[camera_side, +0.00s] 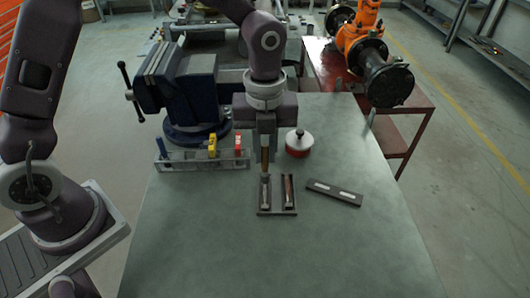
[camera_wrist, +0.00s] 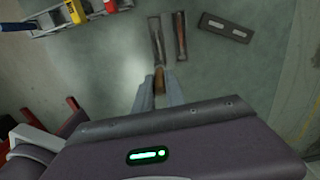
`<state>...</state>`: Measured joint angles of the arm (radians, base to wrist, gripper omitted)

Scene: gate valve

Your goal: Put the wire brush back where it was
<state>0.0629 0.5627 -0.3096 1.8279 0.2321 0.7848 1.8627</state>
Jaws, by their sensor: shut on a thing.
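The wire brush (camera_side: 265,178), with a brown wooden handle and a grey lower part, is in my gripper (camera_side: 265,147). My gripper is shut on the handle, which also shows between the fingertips in the wrist view (camera_wrist: 159,82). The brush points down toward the left slot of a small dark tray (camera_side: 277,212). Its lower end appears in or just above that slot; I cannot tell whether it touches the bottom. A second slim tool with a brown part (camera_side: 288,190) lies in the right slot, and it also shows in the wrist view (camera_wrist: 181,38).
A dark flat plate with two pale slots (camera_side: 334,193) lies right of the tray. A red round pot with a white lid (camera_side: 299,144) stands behind. The front bench is clear.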

